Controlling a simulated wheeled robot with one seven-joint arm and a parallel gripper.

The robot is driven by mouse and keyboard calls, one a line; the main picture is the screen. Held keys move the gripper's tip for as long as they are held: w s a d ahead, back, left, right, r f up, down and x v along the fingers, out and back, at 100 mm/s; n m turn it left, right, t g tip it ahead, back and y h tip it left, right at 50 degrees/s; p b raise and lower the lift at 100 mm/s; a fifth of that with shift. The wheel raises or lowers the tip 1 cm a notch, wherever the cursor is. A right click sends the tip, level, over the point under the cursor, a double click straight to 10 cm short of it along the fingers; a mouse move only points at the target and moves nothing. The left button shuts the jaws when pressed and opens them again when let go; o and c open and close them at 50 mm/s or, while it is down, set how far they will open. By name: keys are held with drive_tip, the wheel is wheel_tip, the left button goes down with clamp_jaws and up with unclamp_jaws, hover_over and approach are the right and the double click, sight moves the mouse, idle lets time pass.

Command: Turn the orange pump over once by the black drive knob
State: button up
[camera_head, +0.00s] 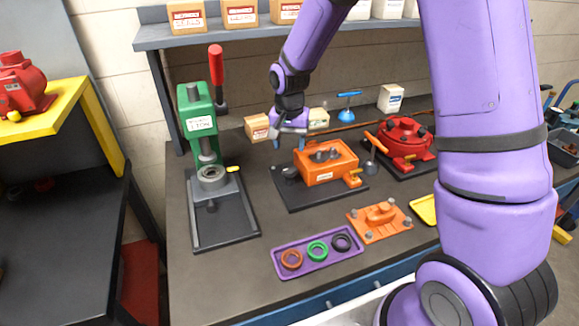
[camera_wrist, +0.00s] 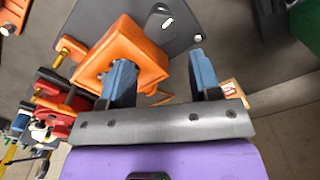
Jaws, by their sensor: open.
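The orange pump (camera_head: 332,163) sits on a dark base plate (camera_head: 300,200) at the middle of the bench, with round dark caps on top. It also shows in the wrist view (camera_wrist: 140,45). A dark round part, which looks like the drive knob (camera_head: 290,173), is at the pump's left end. In the wrist view the likely knob (camera_wrist: 158,20) is a grey disc beyond the fingers, beside the orange body. My gripper (camera_head: 288,145) is open and empty, above and behind the pump's left end. Its blue fingers (camera_wrist: 162,75) are apart; the left one overlaps the pump in the wrist view.
A green press (camera_head: 200,130) with a red lever stands left. A red pump (camera_head: 405,140) stands right. A purple tray (camera_head: 300,270) with three rings and an orange plate (camera_head: 378,220) lie in front. Small boxes (camera_head: 257,127) stand behind.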

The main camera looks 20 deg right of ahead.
sight(290, 169)
wheel_tip(290, 169, down, 8)
drive_tip(key=shift+f, duration=0.2)
idle(0.3)
drive_tip(key=c, duration=0.6)
